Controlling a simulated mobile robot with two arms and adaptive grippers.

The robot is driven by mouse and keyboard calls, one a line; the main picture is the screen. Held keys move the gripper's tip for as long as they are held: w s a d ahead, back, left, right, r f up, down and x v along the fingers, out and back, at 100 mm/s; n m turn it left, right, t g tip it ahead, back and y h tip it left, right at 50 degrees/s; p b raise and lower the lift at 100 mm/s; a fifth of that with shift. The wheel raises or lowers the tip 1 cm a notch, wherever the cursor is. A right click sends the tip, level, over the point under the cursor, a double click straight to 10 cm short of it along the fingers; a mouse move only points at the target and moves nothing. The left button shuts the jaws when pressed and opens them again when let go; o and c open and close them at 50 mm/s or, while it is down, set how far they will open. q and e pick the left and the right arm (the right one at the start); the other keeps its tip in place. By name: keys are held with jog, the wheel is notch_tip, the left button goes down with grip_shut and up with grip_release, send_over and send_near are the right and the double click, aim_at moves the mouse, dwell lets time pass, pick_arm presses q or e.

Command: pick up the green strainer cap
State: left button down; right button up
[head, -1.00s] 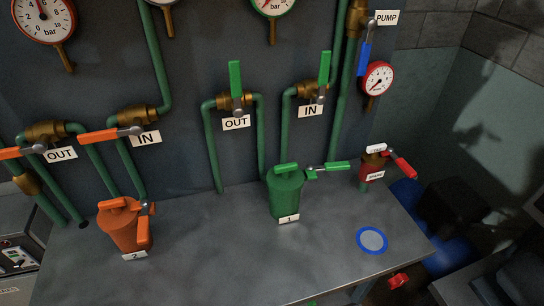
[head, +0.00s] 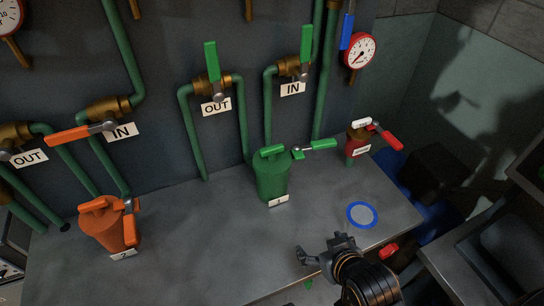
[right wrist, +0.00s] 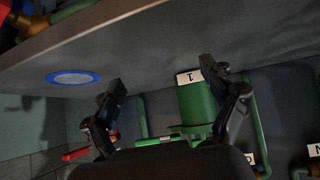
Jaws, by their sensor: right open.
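The green strainer (head: 272,180), labelled 1, stands upright on the grey bench. In the right wrist view the picture is turned over; the strainer body (right wrist: 196,104) shows beyond the spread fingers (right wrist: 163,75), near the right finger. My left gripper is not in view.
An orange strainer (head: 110,228) labelled 2 stands at left. A blue-ringed disc (head: 362,215) lies on the bench (head: 200,255) right of the green strainer. A small red unit (head: 357,145) with a red lever stands behind the disc. Green pipes and valves line the back wall.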

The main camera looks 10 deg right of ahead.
jog(key=w+a+r+t+y, duration=0.1)
jog(key=w+a+r+t, duration=0.25)
jog(key=w+r, duration=0.25)
jog(key=t+y, duration=0.2)
jog(key=t, duration=0.3)
send_near(273, 152)
jog(key=shift+n+g, duration=0.25)
jog(key=shift+n, duration=0.05)
jog(key=p+x, duration=0.1)
jog(key=x, duration=0.4)
jog(key=shift+w+a+f, duration=0.15)
jog(key=shift+w, duration=0.1)
jog(key=p+x, duration=0.2)
jog(key=x, duration=0.3)
jog(key=shift+w, duration=0.2)
jog(key=c, duration=1.7)
jog(key=shift+r, duration=0.3)
